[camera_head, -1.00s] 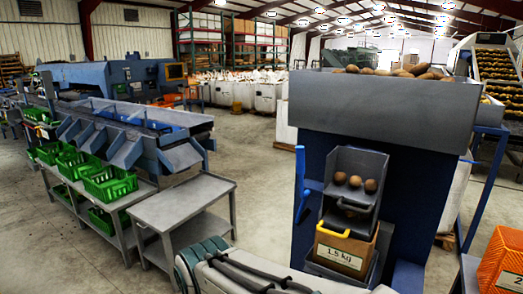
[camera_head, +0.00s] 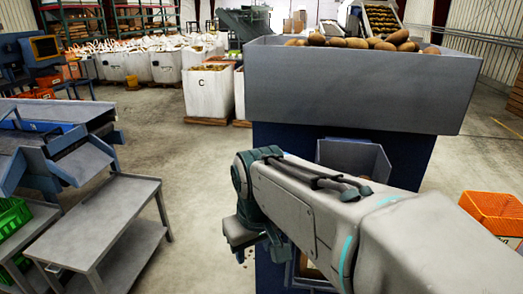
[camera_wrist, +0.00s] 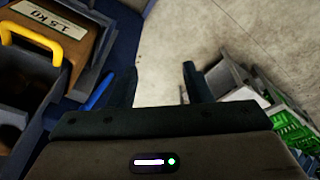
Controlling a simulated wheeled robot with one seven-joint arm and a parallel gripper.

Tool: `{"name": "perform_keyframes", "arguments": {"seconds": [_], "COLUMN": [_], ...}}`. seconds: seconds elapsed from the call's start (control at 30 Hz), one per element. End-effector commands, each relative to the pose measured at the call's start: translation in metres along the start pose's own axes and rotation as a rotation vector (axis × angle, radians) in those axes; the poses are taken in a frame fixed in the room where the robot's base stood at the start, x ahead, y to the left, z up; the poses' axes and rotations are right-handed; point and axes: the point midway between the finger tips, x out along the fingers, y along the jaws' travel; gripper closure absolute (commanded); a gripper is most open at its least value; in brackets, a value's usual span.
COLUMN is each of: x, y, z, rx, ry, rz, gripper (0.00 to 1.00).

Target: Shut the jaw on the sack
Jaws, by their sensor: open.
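The brown sack (camera_wrist: 84,42) with a white 1.5 kg label is at the upper left of the wrist view. A yellow handle (camera_wrist: 32,30) curves across its near side, above a dark, open-topped grey chute (camera_wrist: 22,92). I cannot make out the jaw surely; the handle may belong to it. A blue lever (camera_wrist: 101,89) shows beside my left finger. My gripper (camera_wrist: 160,87) is open and empty, over bare floor to the right of the sack and apart from it. In the head view my arm hides the sack's front and the handle.
The grey hopper (camera_head: 350,90) full of potatoes overhangs the blue machine body, close behind my arm. A grey table (camera_head: 100,220) stands at the left and an orange crate (camera_head: 492,212) at the right. Green crates (camera_wrist: 288,125) show in the wrist view. Floor between is clear.

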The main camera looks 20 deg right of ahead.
Motion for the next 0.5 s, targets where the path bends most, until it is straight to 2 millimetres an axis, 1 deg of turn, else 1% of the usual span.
{"name": "perform_keyframes", "arguments": {"seconds": [0.03,0.07,0.1,0.2,0.3,0.5], "x": [-0.039,-0.055,-0.076,-0.125,-0.153,-0.190], "y": [0.011,0.018,0.027,0.050,0.069,0.098], "z": [-0.022,-0.031,-0.044,-0.072,-0.090,-0.111], "rx": [-0.020,-0.038,-0.064,-0.127,-0.181,-0.261], "ry": [-0.014,-0.027,-0.045,-0.089,-0.120,-0.158], "rz": [0.006,0.008,0.010,0.010,0.007,0.002], "gripper": [0.55,0.55,0.55,0.55,0.55,0.55]}}
